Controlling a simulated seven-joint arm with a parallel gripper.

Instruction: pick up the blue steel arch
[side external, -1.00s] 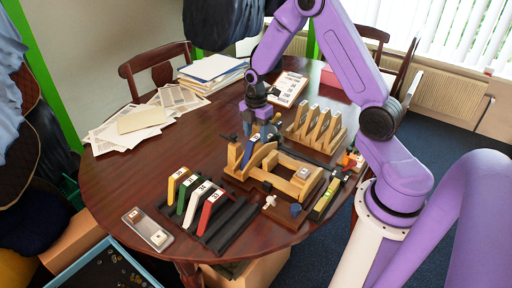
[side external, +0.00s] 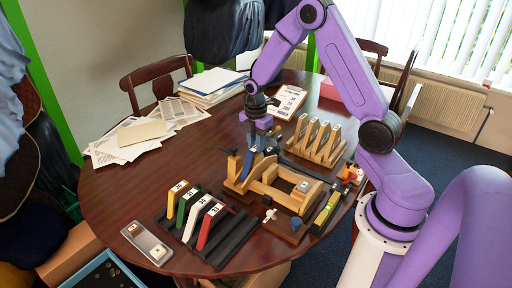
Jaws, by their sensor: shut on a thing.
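The blue steel arch (side external: 249,158) shows as a slanted blue piece at the left part of the wooden saddle fixture (side external: 270,190), near the middle of the table. My gripper (side external: 262,138) points down over this part of the fixture, shut on the blue arch. The fingers and fixture hide much of the arch, and the exact grip is too small to make out. I cannot tell whether the arch touches the fixture.
A black rack (side external: 225,240) at the front left holds yellow, green, white and red arches. A wooden stand (side external: 316,142) with several slots is behind right. A grey tray (side external: 147,242) lies at the front left edge. Papers (side external: 130,142) cover the back left. Bare table lies left of the fixture.

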